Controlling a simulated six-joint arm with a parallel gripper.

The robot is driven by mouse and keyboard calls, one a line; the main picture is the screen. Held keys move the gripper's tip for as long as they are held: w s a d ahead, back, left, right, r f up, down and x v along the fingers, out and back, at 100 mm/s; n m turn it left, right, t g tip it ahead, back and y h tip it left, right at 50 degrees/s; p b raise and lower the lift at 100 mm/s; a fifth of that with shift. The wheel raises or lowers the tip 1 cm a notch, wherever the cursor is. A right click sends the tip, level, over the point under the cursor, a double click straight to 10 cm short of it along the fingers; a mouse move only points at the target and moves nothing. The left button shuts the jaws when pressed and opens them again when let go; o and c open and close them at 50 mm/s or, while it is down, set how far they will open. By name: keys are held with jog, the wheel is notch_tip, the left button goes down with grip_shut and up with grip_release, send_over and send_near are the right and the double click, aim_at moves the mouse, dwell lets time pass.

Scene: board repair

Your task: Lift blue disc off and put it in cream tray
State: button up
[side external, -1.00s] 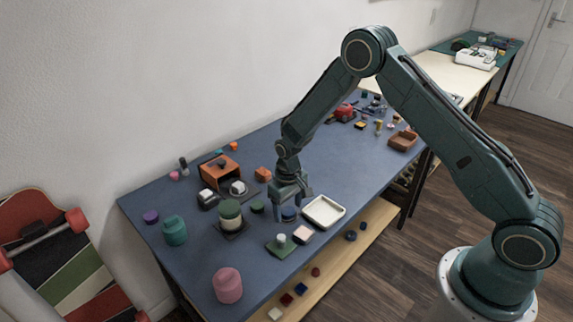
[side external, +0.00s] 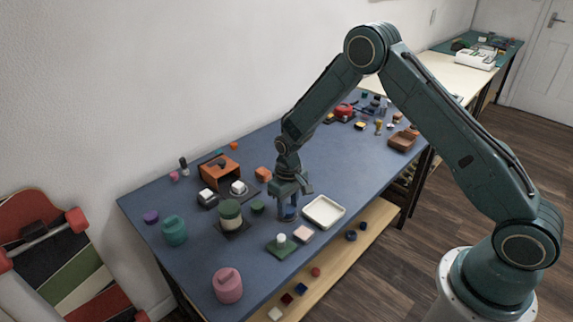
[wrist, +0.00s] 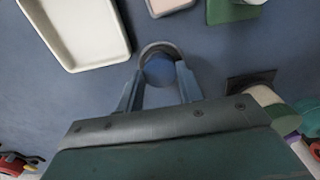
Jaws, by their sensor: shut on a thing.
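My gripper (side external: 289,213) is shut on the blue disc (side external: 290,211), with one finger on each side of it, just above the blue tabletop. In the wrist view the disc (wrist: 160,71) sits between the fingertips of my gripper (wrist: 158,82). A grey curved rim shows around the disc's far side; I cannot tell whether it is part of the disc or something under it. The cream tray (side external: 323,212) is empty and lies close to the right of my gripper. In the wrist view the tray (wrist: 82,30) is at the upper left.
A pink-topped block (side external: 303,234) and a green plate with a white knob (side external: 281,245) lie in front of my gripper. A green and cream stack (side external: 231,216) and a small green disc (side external: 257,207) are to its left. The tabletop behind the tray is clear.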

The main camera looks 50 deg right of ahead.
aim_at(288, 208)
jog(key=shift+r, duration=0.3)
jog(key=shift+r, duration=0.35)
jog(key=shift+r, duration=0.35)
jog(key=shift+r, duration=0.35)
jog(key=shift+r, duration=0.35)
jog(key=shift+r, duration=0.35)
jog(key=shift+r, duration=0.5)
jog(key=shift+r, duration=0.1)
